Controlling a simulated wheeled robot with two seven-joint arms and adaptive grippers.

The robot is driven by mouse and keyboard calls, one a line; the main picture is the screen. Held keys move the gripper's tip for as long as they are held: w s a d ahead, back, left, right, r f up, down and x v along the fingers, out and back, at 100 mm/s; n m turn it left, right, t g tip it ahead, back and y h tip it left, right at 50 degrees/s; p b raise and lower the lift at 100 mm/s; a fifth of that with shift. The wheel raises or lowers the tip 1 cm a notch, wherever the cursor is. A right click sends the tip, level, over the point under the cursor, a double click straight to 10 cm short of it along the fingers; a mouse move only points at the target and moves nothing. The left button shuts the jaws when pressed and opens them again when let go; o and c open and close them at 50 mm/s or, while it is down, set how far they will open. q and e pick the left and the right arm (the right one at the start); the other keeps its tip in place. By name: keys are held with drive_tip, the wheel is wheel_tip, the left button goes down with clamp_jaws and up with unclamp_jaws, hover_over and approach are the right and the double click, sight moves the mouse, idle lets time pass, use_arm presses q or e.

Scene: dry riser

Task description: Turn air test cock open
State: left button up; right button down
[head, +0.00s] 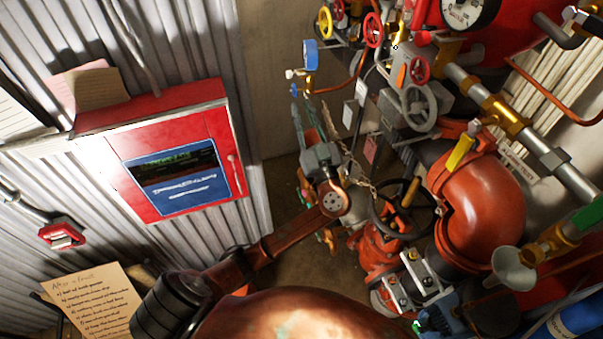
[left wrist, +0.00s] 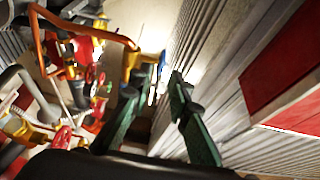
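The air test cock is not labelled legibly, and I cannot tell for sure which fitting it is. A brass fitting with a flat blue handle (head: 310,54) stands at the end of thin pipework, upper middle of the head view. In the left wrist view a brass fitting (left wrist: 138,62) on an orange pipe lies just beyond the left fingertip. My left gripper (head: 303,118) is below the blue handle, pointing up, apart from it in the head view. In the left wrist view its green fingers (left wrist: 155,88) are spread with nothing clearly between them. My right gripper is not in view.
Red, yellow and grey handwheels (head: 373,30), a gauge (head: 468,10) and a large red pipe elbow (head: 485,200) crowd the right. A red wall cabinet (head: 165,160) is on the corrugated wall at left. A handwritten note (head: 95,300) is lower left.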

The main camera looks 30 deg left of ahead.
use_arm(q)
drive_tip(key=w+a+f+m+g+h, duration=0.1)
drive_tip(key=w+f+m+h, duration=0.1)
drive_tip(key=f, duration=0.9)
drive_tip(key=w+a+f+m+h, duration=0.1)
drive_tip(key=f+m+h, duration=0.2)
drive_tip(key=f, duration=0.9)
drive_tip(key=w+a+f+m+g+h, duration=0.1)
drive_tip(key=w+f+m+h, duration=0.1)
drive_tip(key=f, duration=0.9)
drive_tip(key=shift+w+a+f+m+g+h+b, duration=0.15)
drive_tip(key=shift+w+a+m+g+h+b, duration=0.25)
drive_tip(key=shift+m, duration=0.5)
drive_tip(key=shift+s, duration=0.1)
